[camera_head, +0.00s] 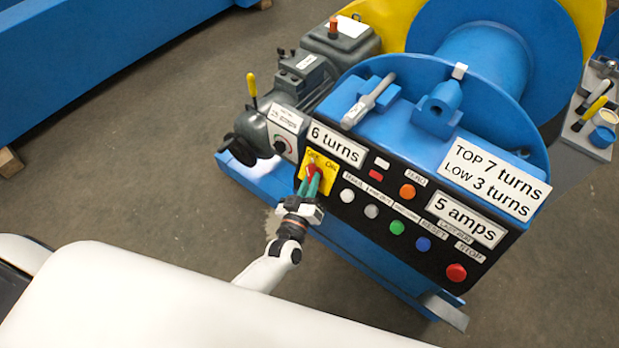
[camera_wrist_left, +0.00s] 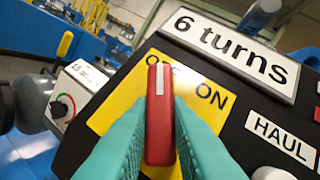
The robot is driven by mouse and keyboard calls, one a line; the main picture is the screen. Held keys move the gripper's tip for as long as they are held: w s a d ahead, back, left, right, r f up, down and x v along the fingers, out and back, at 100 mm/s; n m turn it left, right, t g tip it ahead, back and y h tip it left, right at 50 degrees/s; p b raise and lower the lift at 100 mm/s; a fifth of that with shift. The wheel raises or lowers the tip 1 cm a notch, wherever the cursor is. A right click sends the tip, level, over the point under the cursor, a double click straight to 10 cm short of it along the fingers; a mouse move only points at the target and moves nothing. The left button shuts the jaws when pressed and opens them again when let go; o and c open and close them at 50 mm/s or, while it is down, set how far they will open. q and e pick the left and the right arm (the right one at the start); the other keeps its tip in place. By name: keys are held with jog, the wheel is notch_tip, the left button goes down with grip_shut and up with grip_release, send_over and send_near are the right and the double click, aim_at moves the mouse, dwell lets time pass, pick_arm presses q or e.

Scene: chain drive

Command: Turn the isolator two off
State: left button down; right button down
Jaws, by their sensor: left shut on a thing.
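A red isolator handle (camera_head: 311,168) with a pale stripe sits on a yellow plate (camera_head: 327,179) at the left end of the black panel. In the left wrist view, the red handle (camera_wrist_left: 160,120) points up the picture, with its tip over the lettering between "OFF" on the left and "ON" on the right. No number for the isolator is readable. My left gripper (camera_head: 309,184) has green fingers, shut on the handle, one on each side; they also show in the left wrist view (camera_wrist_left: 160,137). My right gripper is not in view.
The black panel carries several buttons, including a red stop button (camera_head: 456,272), and a "6 turns" sign (camera_head: 336,143) close above the handle. A grey box with a dial (camera_head: 281,146) stands left of the plate. Open floor (camera_head: 130,150) lies further left.

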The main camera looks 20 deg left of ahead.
pick_arm(q)
jog(key=shift+r+n+g+y+p, duration=0.1)
jog(key=shift+n+g+y+p, duration=0.2)
jog(key=shift+n+y+p, duration=0.7)
jog(key=shift+n+b, duration=0.45)
jog(key=shift+n, duration=0.05)
jog(key=c, duration=1.4)
grip_release()
jog(key=shift+o, duration=0.2)
jog(key=s+d, duration=0.1)
jog(key=s, duration=1.1)
jog(key=shift+b, duration=0.35)
